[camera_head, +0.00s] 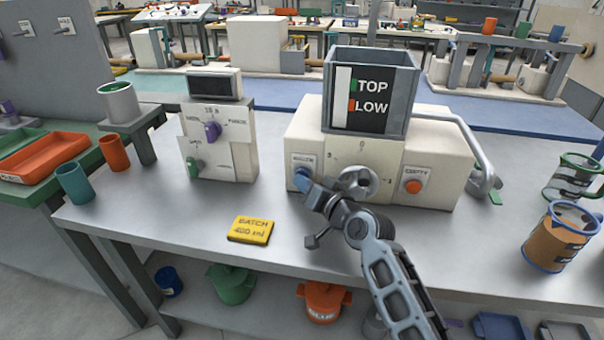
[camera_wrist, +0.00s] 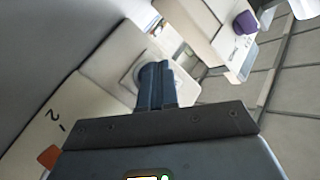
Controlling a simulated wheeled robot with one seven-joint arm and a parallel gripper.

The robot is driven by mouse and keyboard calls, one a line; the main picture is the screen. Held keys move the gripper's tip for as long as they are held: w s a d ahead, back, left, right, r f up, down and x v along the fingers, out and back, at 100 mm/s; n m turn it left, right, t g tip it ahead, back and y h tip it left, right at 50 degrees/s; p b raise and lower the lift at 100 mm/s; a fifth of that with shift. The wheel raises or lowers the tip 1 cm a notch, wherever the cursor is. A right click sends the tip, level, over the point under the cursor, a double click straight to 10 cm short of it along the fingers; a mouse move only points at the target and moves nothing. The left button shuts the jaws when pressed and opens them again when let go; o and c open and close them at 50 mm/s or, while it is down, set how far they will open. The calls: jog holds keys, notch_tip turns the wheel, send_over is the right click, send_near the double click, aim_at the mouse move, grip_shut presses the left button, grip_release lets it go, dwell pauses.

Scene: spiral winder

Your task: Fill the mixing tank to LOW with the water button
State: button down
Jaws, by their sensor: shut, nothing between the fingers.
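The mixing tank (camera_head: 369,60) is a grey box on a cream machine housing (camera_head: 365,150). Its front has a white gauge strip with a green mark at TOP and an orange-red mark at LOW; no coloured level shows in the strip. The blue water button (camera_head: 300,172) is on the left of the housing front, under a small label. My gripper (camera_head: 308,186) is shut and empty, its blue fingertips at the button. In the wrist view my shut fingers (camera_wrist: 156,85) point at the light button plate and hide the button; I cannot tell whether they touch it.
A round dial (camera_head: 358,181) and the orange EMPTY button (camera_head: 413,187) are right of my gripper. A cream unit with a purple knob (camera_head: 212,130) stands to the left. A yellow BATCH card (camera_head: 251,230) lies in front. A jar of brown contents (camera_head: 560,238) stands far right.

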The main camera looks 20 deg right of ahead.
jog(key=shift+s+d+r, duration=0.1)
jog(key=shift+r, duration=0.05)
jog(key=shift+s+a+p, duration=0.6)
jog(key=shift+s+a, duration=0.25)
jog(key=shift+s, duration=0.2)
jog(key=shift+s+a+p, duration=0.55)
jog(key=shift+s+a, duration=0.3)
jog(key=shift+s, duration=0.15)
jog(key=shift+s+f, duration=0.1)
jog(key=shift+f, duration=0.1)
dwell(1.4)
jog(key=shift+s+a+f, duration=0.1)
jog(key=shift+s+a, duration=0.15)
jog(key=shift+s, duration=0.25)
jog(key=shift+s+a+f, duration=0.1)
jog(key=shift+s+a, duration=0.15)
jog(key=shift+s, duration=0.2)
jog(key=shift+s+a+r, duration=0.1)
jog(key=shift+s+a, duration=0.65)
jog(key=shift+a, duration=0.15)
jog(key=shift+w+d+b, duration=0.45)
jog(key=shift+w+d, duration=0.4)
jog(key=shift+w, duration=0.35)
jog(key=shift+w+d+b, duration=0.4)
jog(key=shift+w+d, duration=0.5)
jog(key=shift+w, duration=0.25)
jog(key=shift+w+d+b, duration=0.45)
jog(key=shift+w+d, duration=0.4)
jog(key=shift+w, duration=0.35)
